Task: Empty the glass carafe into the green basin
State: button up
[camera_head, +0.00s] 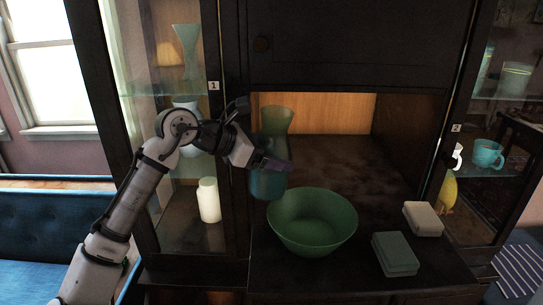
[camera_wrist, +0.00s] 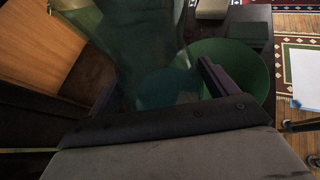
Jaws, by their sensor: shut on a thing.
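The glass carafe (camera_head: 277,122) is greenish and see-through, with a flared neck and a blue-teal content low inside. It stands nearly upright in my gripper (camera_head: 270,164), which is shut around its body. In the wrist view the carafe (camera_wrist: 130,45) fills the space between the fingers of my gripper (camera_wrist: 160,88), and the blue content (camera_wrist: 168,92) shows through the glass. The green basin (camera_head: 313,241) sits on the cabinet's dark counter, just right of and below the carafe. Its visible inside looks empty. It also shows in the wrist view (camera_wrist: 250,62), beyond the right finger.
Two box-like items, one grey-green (camera_head: 395,254) and one cream (camera_head: 422,219), lie on the counter right of the basin. A teal mug (camera_head: 488,154) stands in the right cabinet. The open niche behind is clear.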

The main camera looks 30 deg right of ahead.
jog(key=shift+w+m+t+y+b, duration=0.15)
jog(key=shift+m+t+y+b, duration=0.75)
jog(key=shift+b, duration=0.4)
jog(key=shift+f+m+t+y+b, duration=0.15)
jog(key=shift+m+t+y+b, duration=0.15)
jog(key=shift+m+t+b, duration=0.35)
jog(key=shift+f, duration=0.1)
jog(key=shift+w+a+f+m+t+y+b, duration=0.15)
jog(key=shift+f+m+t+y+b, duration=0.3)
jog(key=shift+t+b, duration=0.45)
jog(key=shift+w+a+f+m+t+y+b, duration=0.15)
jog(key=shift+f+t+y+b, duration=0.15)
jog(key=shift+b, duration=0.25)
jog(key=shift+w+f+m+t+y+b, duration=0.15)
jog(key=shift+f+t+b, duration=0.1)
jog(key=shift+b, duration=0.3)
jog(key=shift+f, duration=0.15)
jog(key=shift+f+m+t+y+b, duration=0.7)
jog(key=shift+f+m+t+b, duration=0.45)
jog(key=shift+b, duration=1.6)
jog(key=shift+w+n, duration=0.1)
jog(key=shift+n, duration=0.15)
jog(key=shift+a+f+t+b, duration=0.1)
jog(key=shift+a+t+b, duration=0.05)
jog(key=shift+t+b, duration=0.3)
